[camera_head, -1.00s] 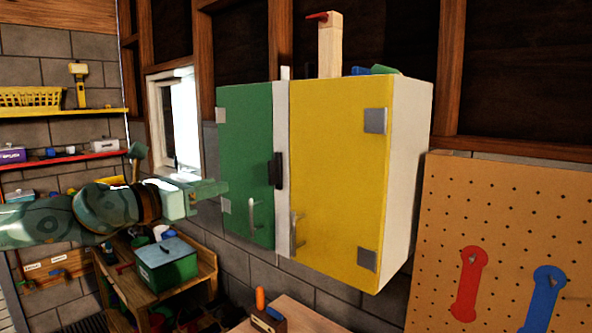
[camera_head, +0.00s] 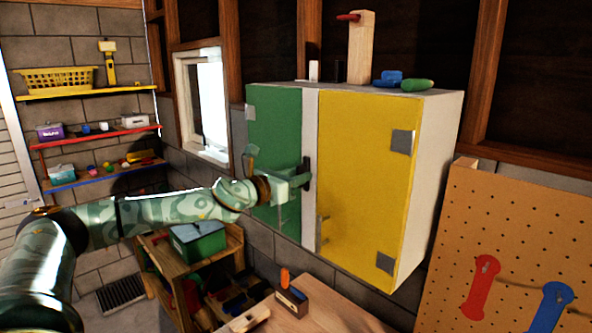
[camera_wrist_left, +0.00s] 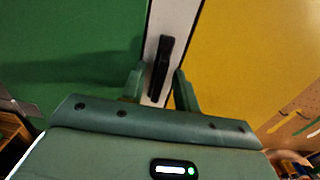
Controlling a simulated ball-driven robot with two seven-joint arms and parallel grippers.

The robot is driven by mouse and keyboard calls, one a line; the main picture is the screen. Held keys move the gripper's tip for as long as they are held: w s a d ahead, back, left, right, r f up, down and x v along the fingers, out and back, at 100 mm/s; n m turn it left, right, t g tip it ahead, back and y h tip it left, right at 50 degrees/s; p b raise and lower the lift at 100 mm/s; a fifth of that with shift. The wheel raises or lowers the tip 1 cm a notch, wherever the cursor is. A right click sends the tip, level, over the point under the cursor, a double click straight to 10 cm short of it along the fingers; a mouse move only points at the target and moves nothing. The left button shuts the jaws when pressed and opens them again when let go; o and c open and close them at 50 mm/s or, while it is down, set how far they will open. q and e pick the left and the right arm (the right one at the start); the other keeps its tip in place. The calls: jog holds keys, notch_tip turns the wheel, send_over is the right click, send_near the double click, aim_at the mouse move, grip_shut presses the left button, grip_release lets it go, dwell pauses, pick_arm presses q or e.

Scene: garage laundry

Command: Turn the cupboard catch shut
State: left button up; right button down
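The cupboard has a green door (camera_head: 272,135) on the left and a yellow door (camera_head: 362,180) on the right, both closed, with a white strip (camera_head: 310,120) between them. The black catch (camera_head: 307,166) is mounted on this strip and stands about upright, along the strip. In the left wrist view the catch (camera_wrist_left: 161,66) lies between the two fingers of my left gripper (camera_wrist_left: 158,88). The fingers are apart, one on each side of its lower part, with a gap visible. In the head view the gripper (camera_head: 302,181) partly hides the catch. My right gripper is not seen.
A wooden post and blue and green items (camera_head: 416,85) stand on top of the cupboard. A pegboard (camera_head: 480,220) is at the right. Below are a workbench (camera_head: 335,315) and a low shelf holding a green box (camera_head: 198,242).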

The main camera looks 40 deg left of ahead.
pick_arm(q)
jog(key=shift+s, duration=0.1)
grip_shut()
jog(key=shift+n, duration=0.3)
jog(key=n, duration=1.1)
jog(key=n+p, duration=0.1)
jog(key=n, duration=0.5)
jog(key=shift+a+f, duration=0.15)
jog(key=shift+a, duration=0.2)
jog(key=shift+n, duration=0.3)
